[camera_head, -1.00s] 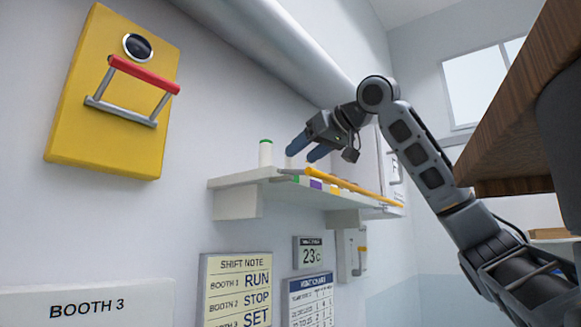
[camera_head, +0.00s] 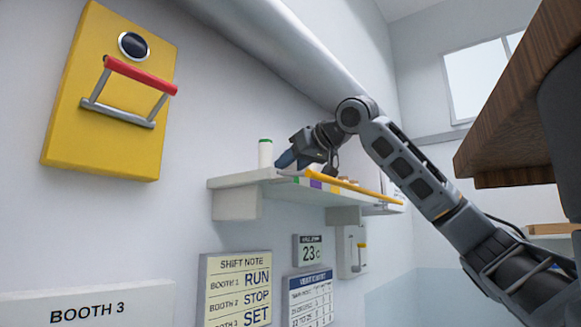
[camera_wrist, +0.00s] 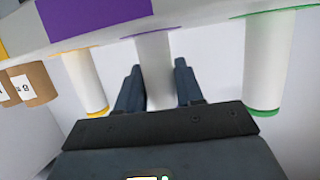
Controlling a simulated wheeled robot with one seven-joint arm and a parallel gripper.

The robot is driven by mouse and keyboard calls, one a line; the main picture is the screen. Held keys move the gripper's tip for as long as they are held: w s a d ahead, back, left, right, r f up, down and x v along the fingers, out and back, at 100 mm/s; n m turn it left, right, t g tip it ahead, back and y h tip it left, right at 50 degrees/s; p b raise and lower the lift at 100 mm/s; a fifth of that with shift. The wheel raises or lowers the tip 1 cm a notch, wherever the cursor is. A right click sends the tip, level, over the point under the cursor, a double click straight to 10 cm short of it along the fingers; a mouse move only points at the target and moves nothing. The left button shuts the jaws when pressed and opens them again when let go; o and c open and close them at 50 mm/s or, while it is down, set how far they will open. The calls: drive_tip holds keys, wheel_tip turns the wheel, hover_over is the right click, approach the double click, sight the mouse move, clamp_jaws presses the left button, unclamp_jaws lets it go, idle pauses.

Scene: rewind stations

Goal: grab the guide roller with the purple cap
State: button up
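The guide roller with purple (camera_wrist: 155,65) is a white cylinder in the middle of the wrist view, with a thin purple ring where it meets the shelf. Its other end is hidden behind my gripper's body. My gripper (camera_wrist: 158,75) is open, with one dark finger on each side of this roller; a gap shows at the right finger, and the left finger is close to or touching it. In the head view my gripper (camera_head: 287,160) is down at the shelf and hides this roller.
A green-capped roller (camera_wrist: 275,65) stands right of my gripper and an orange-capped roller (camera_wrist: 83,80) left, both close by. The shelf (camera_head: 236,203) has a yellow front rail (camera_head: 350,187) and coloured labels.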

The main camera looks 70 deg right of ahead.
drive_tip(key=c, duration=0.5)
